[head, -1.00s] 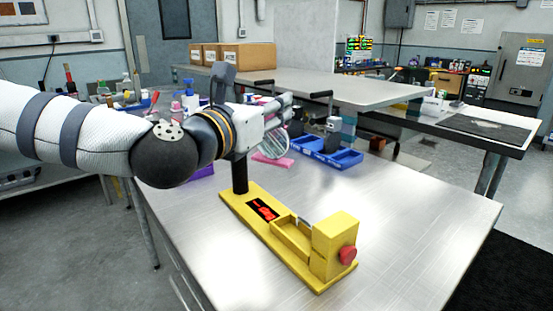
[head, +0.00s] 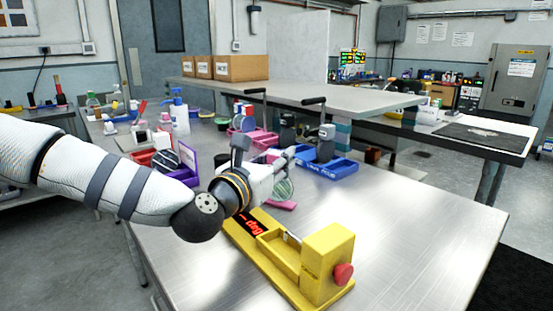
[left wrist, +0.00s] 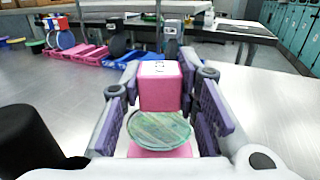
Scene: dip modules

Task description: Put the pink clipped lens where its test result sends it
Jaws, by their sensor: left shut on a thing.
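My left gripper (head: 284,163) is shut on the pink clipped lens. In the left wrist view, the pink block (left wrist: 160,88) with dark lettering sits between the purple finger pads, with a round greenish clear lens (left wrist: 160,130) in front of it and pink below. In the head view the lens (head: 283,188) hangs behind the yellow tester. The tester (head: 327,262) has a red knob (head: 343,274), a long cradle with no lens seen in it, and a display (head: 251,224) with red characters I cannot read surely. My right gripper is not in view.
A blue tray (head: 340,169) stands behind the gripper, with pink trays (head: 262,140) to its left. A purple tray (head: 187,158) and a red one (head: 142,157) are at the left, near a pump bottle (head: 180,115). The table's right side is clear.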

